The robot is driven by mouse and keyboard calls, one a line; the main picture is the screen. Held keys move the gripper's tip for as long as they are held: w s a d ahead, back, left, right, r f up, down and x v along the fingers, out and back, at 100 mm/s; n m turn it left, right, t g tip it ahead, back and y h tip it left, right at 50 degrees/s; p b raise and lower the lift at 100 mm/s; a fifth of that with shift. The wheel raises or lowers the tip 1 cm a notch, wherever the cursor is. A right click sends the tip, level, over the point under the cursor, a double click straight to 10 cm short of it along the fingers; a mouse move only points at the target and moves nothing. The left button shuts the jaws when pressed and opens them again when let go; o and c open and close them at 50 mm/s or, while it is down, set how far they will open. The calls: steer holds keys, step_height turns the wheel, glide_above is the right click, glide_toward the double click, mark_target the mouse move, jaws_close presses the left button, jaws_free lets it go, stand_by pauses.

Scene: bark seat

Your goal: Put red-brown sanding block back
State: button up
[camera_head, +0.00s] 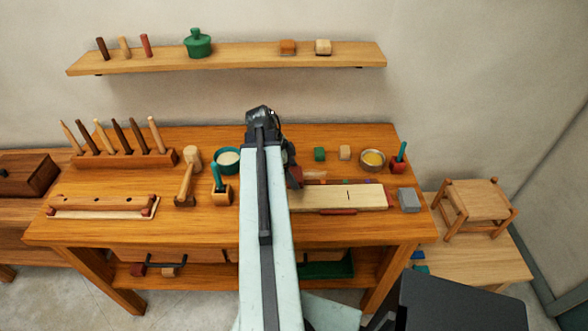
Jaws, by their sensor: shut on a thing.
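My gripper (290,165) is at the far end of my arm, above the workbench, and is mostly hidden behind the arm. It is shut on a red-brown piece, the sanding block (295,178), of which a small part shows just right of the arm. The block is near the left end of a pale board (350,197). I cannot tell whether it touches the bench. A green block (319,153) and a pale tan block (345,152) sit in a row on the bench to the right, behind the board.
The bench (200,239) also holds a rack of tools (125,160), a mallet (186,185), a white-filled bowl (228,160), a yellow-filled bowl (373,160) and a grey block (409,200). A wall shelf (235,56) carries pegs, a green pot and two small blocks. A stool (477,203) stands right.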

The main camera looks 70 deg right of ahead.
steer(key=shift+s+a+f, duration=0.1)
steer(key=shift+s+f, duration=0.25)
glide_above(297, 160)
steer(key=w+a, duration=0.1)
steer(key=shift+a+f+b, duration=0.2)
steer(key=shift+f+b, duration=0.2)
steer(key=shift+f, duration=0.15)
steer(key=f+b, duration=0.4)
steer(key=shift+w+d, duration=0.15)
steer(key=shift+d, duration=0.15)
steer(key=o, duration=1.3)
steer(key=shift+r, duration=0.1)
steer(key=p+v, duration=1.1)
steer(key=v, duration=0.1)
steer(key=shift+w+r+p, duration=0.1)
steer(key=shift+p, duration=0.2)
